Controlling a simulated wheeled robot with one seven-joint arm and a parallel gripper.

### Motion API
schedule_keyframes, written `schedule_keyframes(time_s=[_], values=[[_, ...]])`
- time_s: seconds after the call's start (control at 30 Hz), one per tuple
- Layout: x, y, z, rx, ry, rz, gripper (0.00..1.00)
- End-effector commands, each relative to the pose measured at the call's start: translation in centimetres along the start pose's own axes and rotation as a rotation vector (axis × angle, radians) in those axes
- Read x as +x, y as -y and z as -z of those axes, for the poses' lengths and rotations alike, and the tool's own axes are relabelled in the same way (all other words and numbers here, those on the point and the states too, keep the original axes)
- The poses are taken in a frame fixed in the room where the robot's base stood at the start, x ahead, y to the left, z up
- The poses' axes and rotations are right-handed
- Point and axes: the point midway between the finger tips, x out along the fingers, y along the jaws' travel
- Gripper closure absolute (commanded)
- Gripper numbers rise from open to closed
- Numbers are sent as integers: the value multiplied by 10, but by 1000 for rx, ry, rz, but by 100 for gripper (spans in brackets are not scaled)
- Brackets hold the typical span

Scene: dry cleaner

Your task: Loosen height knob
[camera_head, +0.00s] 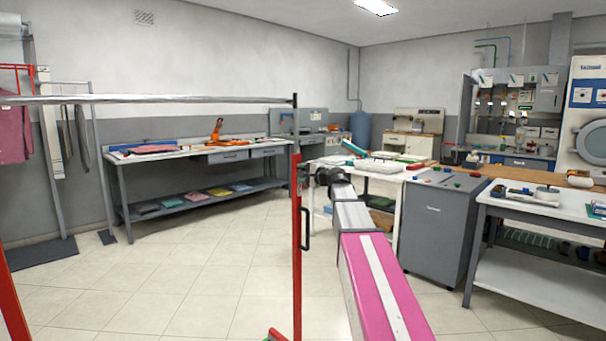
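A garment rack stands close in front of me. Its red upright (297,255) carries a thinner dark tube (295,125) that rises to a long metal top rail (150,99). A black loop-shaped handle (306,230) sits on the right side of the red upright. My pink and grey arm reaches up from the bottom, and its dark end with my gripper (308,172) is beside the top of the red upright. No knob can be made out clearly there; dark parts overlap. Whether the fingers touch the rack or are open cannot be seen.
A grey cabinet (438,232) and a white-topped table (545,207) stand at the right. A long workbench (120,163) runs along the left back wall. A second red rack post (12,305) is at the lower left. Tiled floor is clear between the rack and the workbench.

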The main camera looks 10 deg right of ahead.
Motion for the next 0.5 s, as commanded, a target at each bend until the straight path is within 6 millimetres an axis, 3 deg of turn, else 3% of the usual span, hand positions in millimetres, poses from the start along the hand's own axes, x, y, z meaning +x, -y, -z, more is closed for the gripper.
schedule_keyframes(time_s=[0.5], values=[[-1, -1, -1, -40, 1, -2, 79]])
